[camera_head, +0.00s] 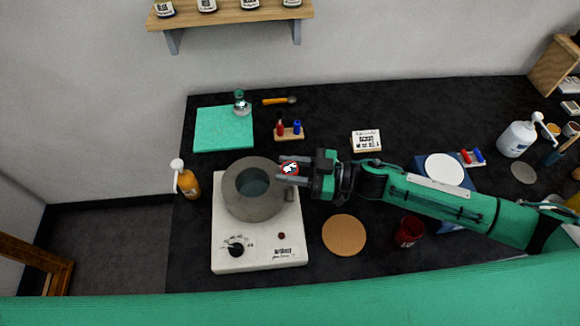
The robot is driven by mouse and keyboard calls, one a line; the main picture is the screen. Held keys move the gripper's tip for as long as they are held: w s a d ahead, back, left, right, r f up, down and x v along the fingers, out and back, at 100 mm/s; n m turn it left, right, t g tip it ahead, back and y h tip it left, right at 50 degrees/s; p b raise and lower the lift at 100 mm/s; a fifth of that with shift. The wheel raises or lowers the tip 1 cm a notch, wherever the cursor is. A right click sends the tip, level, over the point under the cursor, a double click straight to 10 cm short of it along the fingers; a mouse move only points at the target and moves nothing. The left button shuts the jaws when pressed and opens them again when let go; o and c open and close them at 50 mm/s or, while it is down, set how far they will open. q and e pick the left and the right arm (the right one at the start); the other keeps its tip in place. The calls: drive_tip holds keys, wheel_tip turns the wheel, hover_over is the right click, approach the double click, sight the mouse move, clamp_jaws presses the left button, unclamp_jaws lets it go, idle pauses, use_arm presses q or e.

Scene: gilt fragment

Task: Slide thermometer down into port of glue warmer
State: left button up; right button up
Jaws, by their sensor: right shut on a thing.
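The glue warmer (222,220) has a white base with a black knob and a thick grey round pot (240,206) on top. The pot's round opening shows a blue-green inside. My right gripper (288,169) comes in from the right and is shut on the thermometer (289,168), whose small red-and-white dial shows between the fingers. The dial is at the upper right edge of the pot in the picture. The thermometer's stem is hidden, and I cannot make out the port or the dial's height above the warmer. My left gripper is not in view.
A cork disc (344,235) and a dark red cup (409,231) lie right of the warmer. An orange pump bottle (187,182) stands to its left. Behind are a green mat (215,140) and a small stand with red and blue pieces (289,134). My right arm spans the right side.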

drive_tip(key=shift+f, duration=0.4)
drive_tip(key=o, duration=1)
drive_tip(key=shift+o, duration=0.2)
drive_tip(key=shift+d+b, duration=0.35)
drive_tip(key=shift+d, duration=0.15)
drive_tip(key=b+v, duration=0.4)
drive_tip(key=v, duration=0.9)
drive_tip(key=shift+b, duration=0.35)
drive_tip(key=shift+s+a, duration=0.15)
